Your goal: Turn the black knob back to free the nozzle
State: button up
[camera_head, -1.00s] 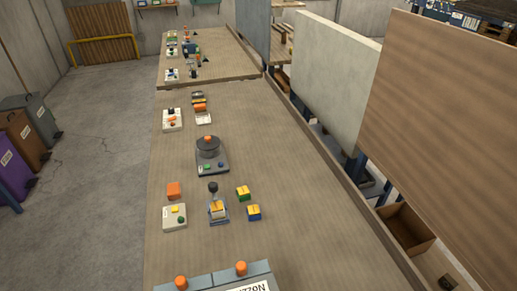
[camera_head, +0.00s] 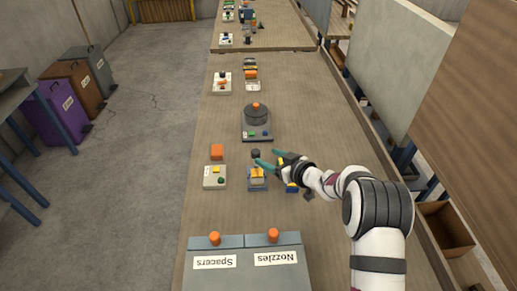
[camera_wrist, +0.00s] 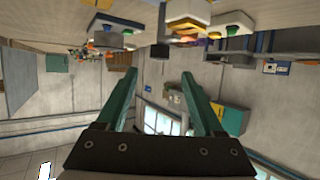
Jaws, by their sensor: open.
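A yellow and orange part (camera_head: 257,173) lies in the fixture, and I cannot make out a nozzle clearly. My gripper (camera_head: 265,157) comes in from the right with its teal fingers pointing left, just right of the knob. The fingers are spread and I see nothing between them. Whether a finger touches the knob is too small to tell. In the wrist view my gripper (camera_wrist: 159,74) is open and empty, and I cannot pick out the knob there.
A pale button box (camera_head: 214,178) and an orange block (camera_head: 217,152) stand left of the fixture. A blue and yellow block (camera_head: 291,188) lies right, partly under my gripper. A round black machine (camera_head: 257,117) stands behind. Bins labelled Spacers and Nozzles (camera_head: 245,270) stand in front.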

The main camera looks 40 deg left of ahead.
aim_at(256, 151)
jog(key=x, duration=0.8)
grip_shut()
